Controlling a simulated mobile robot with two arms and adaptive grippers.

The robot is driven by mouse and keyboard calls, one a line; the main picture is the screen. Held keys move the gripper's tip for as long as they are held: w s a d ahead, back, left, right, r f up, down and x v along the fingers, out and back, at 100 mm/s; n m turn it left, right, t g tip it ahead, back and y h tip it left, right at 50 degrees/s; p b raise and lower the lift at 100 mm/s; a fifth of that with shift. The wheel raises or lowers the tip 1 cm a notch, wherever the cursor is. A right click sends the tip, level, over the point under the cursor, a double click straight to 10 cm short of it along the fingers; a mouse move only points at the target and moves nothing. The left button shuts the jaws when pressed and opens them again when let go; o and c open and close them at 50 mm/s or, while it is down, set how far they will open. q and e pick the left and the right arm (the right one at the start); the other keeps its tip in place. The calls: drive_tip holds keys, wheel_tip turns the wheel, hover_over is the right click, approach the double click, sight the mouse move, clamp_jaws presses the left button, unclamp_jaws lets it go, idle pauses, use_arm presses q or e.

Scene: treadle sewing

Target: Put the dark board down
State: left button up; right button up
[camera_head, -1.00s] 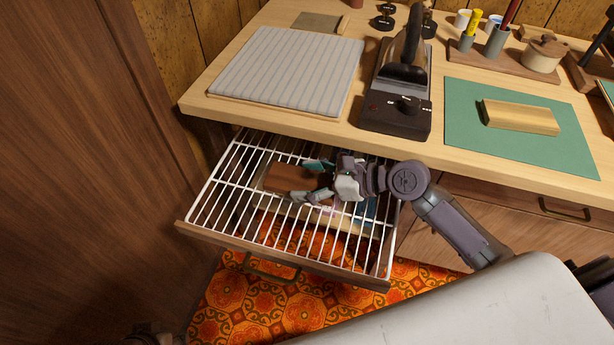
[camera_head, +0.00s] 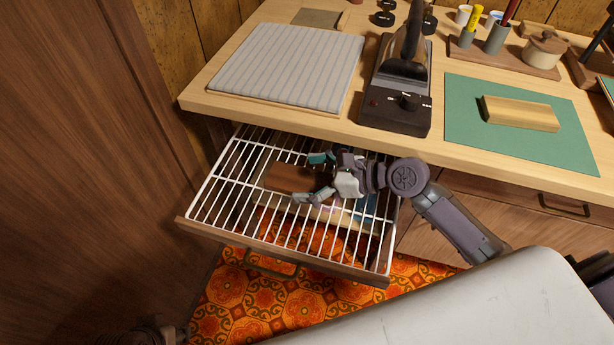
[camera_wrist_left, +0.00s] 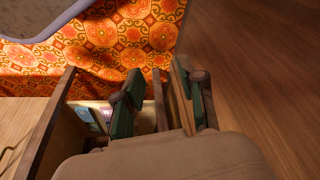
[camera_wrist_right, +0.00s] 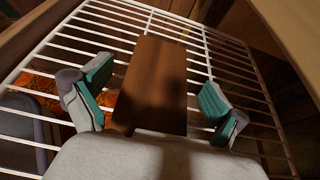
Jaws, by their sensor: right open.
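The dark board (camera_head: 287,178), a brown rectangular block, appears to lie flat on the white wire rack (camera_head: 235,190) of the pulled-out drawer. In the right wrist view the board (camera_wrist_right: 155,80) lies between the spread fingers, with a gap on each side. My right gripper (camera_head: 321,178) is open around the board's near end; its teal-padded fingers also show in the right wrist view (camera_wrist_right: 150,100). My left gripper (camera_wrist_left: 158,105) is open, its fingers apart with no held object evident, near the drawer's front.
The worktop above the drawer carries a striped pad (camera_head: 290,68), an iron on a dark base (camera_head: 395,108) and a green mat (camera_head: 540,150) with a yellowish block (camera_head: 520,113). A wooden panel (camera_head: 80,170) stands at left. The rack left of the board is clear.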

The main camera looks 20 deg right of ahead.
drive_tip(key=shift+r, duration=0.35)
use_arm(q)
drive_tip(key=x, duration=0.2)
drive_tip(key=p+x, duration=0.1)
drive_tip(key=x, duration=0.1)
drive_tip(key=shift+s+f, duration=0.2)
use_arm(e)
drive_tip(key=v, duration=0.7)
drive_tip(key=shift+s+d+r, duration=0.1)
drive_tip(key=shift+d+r, duration=0.05)
